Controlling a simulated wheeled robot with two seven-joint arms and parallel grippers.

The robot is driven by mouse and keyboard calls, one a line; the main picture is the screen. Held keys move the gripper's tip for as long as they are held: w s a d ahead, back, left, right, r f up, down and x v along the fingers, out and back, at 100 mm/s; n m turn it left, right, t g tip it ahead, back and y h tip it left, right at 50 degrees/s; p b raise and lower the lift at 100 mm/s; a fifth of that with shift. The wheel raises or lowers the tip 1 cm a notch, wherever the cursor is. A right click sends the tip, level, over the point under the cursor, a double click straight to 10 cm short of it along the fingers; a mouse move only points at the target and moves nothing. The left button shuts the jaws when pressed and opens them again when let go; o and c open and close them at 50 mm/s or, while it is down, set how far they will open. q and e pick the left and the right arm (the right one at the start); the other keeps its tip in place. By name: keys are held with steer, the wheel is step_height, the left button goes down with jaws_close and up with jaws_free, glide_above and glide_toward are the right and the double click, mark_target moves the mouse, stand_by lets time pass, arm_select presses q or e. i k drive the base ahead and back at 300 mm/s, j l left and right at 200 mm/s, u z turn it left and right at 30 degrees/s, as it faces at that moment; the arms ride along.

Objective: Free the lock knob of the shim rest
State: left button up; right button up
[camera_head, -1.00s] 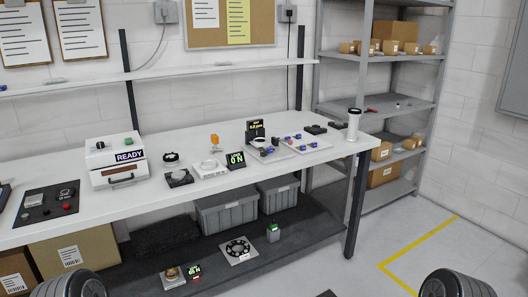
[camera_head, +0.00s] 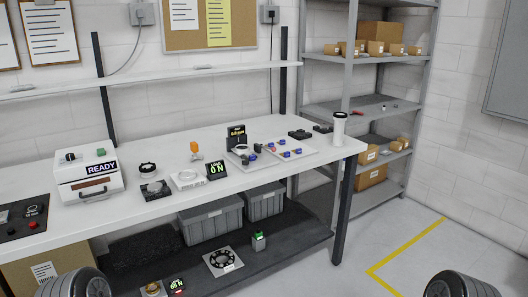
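I cannot tell for sure which part is the shim rest, and no lock knob can be made out at this size. Small fittings with blue knobs (camera_head: 284,153) sit on a pale plate (camera_head: 312,149) toward the right of the bench. Left of it is a pale base with a round part (camera_head: 243,155), below a small black display (camera_head: 236,132). A black display reading 0 N (camera_head: 217,170) stands beside a white block with a ring (camera_head: 187,179) and a dark block (camera_head: 156,189). Neither of my grippers is in view; only dark rounded parts of my arms show at the bottom corners.
The white bench (camera_head: 120,218) has a lower dark shelf (camera_head: 285,238) with grey bins (camera_head: 211,222), a plate with a black ring (camera_head: 222,262) and another display (camera_head: 176,286). A white cylinder (camera_head: 339,130) stands near the bench's right end. A grey rack (camera_head: 375,105) stands behind. Floor at right is clear.

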mark_target(245, 162)
steer(key=i+l+z, duration=0.1)
steer(key=i+z, duration=0.25)
steer(key=i, duration=0.45)
steer(key=i+j+z, duration=0.15)
steer(key=i+z, duration=0.2)
steer(key=i, duration=0.45)
